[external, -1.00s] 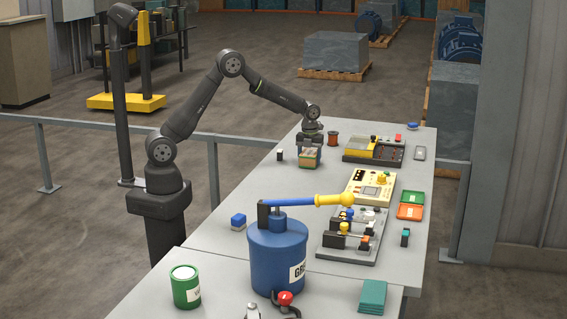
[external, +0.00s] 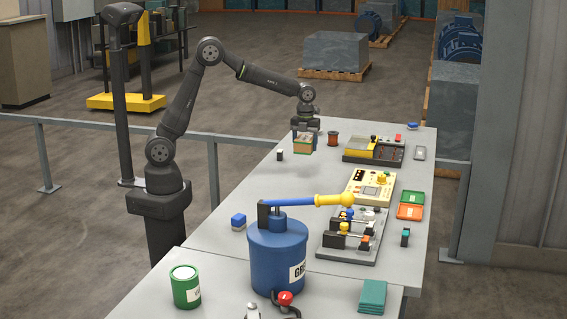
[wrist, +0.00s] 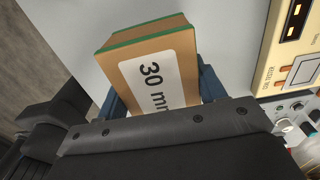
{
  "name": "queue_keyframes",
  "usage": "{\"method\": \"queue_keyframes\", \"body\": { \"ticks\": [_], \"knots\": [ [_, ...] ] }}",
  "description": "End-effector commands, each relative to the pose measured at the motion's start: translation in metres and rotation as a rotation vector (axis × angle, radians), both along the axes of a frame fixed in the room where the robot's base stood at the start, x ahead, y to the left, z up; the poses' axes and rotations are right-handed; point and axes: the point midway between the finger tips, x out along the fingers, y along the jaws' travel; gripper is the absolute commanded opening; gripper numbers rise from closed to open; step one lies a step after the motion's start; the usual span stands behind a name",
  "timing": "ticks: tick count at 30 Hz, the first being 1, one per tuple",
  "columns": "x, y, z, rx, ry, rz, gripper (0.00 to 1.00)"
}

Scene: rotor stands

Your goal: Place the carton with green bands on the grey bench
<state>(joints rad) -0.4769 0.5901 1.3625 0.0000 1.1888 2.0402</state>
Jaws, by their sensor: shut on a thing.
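The carton with green bands (external: 303,142) is a small brown box with green edges, held above the grey bench (external: 215,265). In the wrist view the carton (wrist: 155,70) shows a white label reading "30 mm", and green bands run along its edges. My gripper (external: 303,130) is shut on the carton, pointing down. In the wrist view, blue finger parts (wrist: 212,85) show on both sides of the carton, partly hidden by my wrist body. The carton looks raised clear of the bench top.
A copper-coloured spool (external: 333,138) and a small black-and-white item (external: 280,155) stand near the carton. A yellow-and-black device (external: 372,150), a cream meter (external: 371,186) and a blue grease drum (external: 278,255) stand on the bench. Free bench lies left of the meter.

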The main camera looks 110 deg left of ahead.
Motion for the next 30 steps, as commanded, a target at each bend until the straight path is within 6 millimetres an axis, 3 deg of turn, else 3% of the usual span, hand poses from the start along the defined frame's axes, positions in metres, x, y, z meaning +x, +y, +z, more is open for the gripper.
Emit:
{"method": "queue_keyframes", "body": {
  "ticks": [7, 11, 14, 21, 30],
  "knots": [
    [0.004, -0.008, 0.001, 0.000, 0.000, -0.014, 0.36],
    [0.019, -0.033, 0.002, 0.000, 0.000, -0.068, 0.36],
    [0.036, -0.068, 0.003, 0.000, 0.000, -0.140, 0.36],
    [0.072, -0.172, 0.006, 0.000, -0.001, -0.339, 0.36],
    [0.088, -0.311, 0.010, 0.000, -0.001, -0.588, 0.36]
  ]
}}
